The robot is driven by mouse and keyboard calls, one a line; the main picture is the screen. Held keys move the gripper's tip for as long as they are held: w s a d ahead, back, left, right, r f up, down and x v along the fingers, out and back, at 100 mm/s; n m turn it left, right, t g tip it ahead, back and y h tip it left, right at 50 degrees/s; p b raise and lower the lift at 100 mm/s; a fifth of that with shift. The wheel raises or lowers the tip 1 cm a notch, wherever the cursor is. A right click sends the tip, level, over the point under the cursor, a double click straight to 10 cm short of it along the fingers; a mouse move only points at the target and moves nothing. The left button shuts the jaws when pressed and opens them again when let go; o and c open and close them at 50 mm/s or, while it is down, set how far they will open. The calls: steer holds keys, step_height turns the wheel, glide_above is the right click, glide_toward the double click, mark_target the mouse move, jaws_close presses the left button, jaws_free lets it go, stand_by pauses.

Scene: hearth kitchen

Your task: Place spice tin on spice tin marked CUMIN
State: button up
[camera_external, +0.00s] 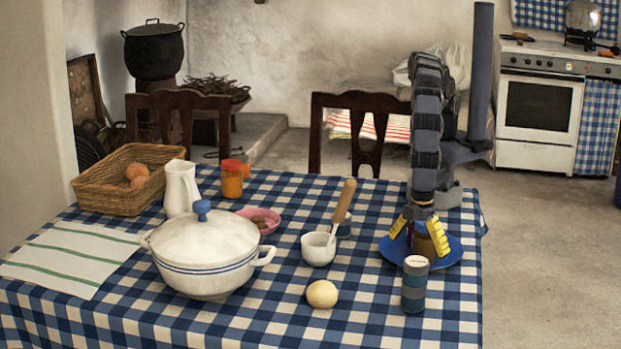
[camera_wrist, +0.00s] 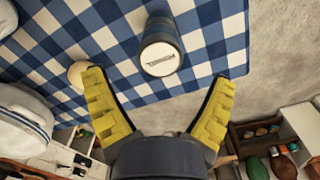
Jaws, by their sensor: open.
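A dark blue-grey spice tin with a pale lid (camera_external: 415,284) stands upright at the front right of the table. It also shows in the wrist view (camera_wrist: 160,48), ahead of my fingers near the top centre; the marking on its lid is too small to read. A second, similar tin (camera_external: 344,228) stands partly hidden behind the white mortar. I cannot tell which tin is marked CUMIN. My gripper (camera_external: 418,235) points down over the blue plate, behind the front tin. Its yellow fingers are apart in the wrist view (camera_wrist: 158,115), with nothing held between them.
The blue plate (camera_external: 452,250) lies below my gripper; a brownish thing shows near the fingers. The white mortar (camera_external: 318,250) with its pestle, a pale round item (camera_external: 322,294) and the lidded pot (camera_external: 205,255) stand to the left. Checked cloth is bare around the front tin.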

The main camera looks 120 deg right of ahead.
mark_target(417, 262)
step_height(417, 262, up, 5)
steer(key=shift+a+f, duration=0.1)
steer(key=shift+f, duration=0.05)
steer(key=shift+r, duration=0.5)
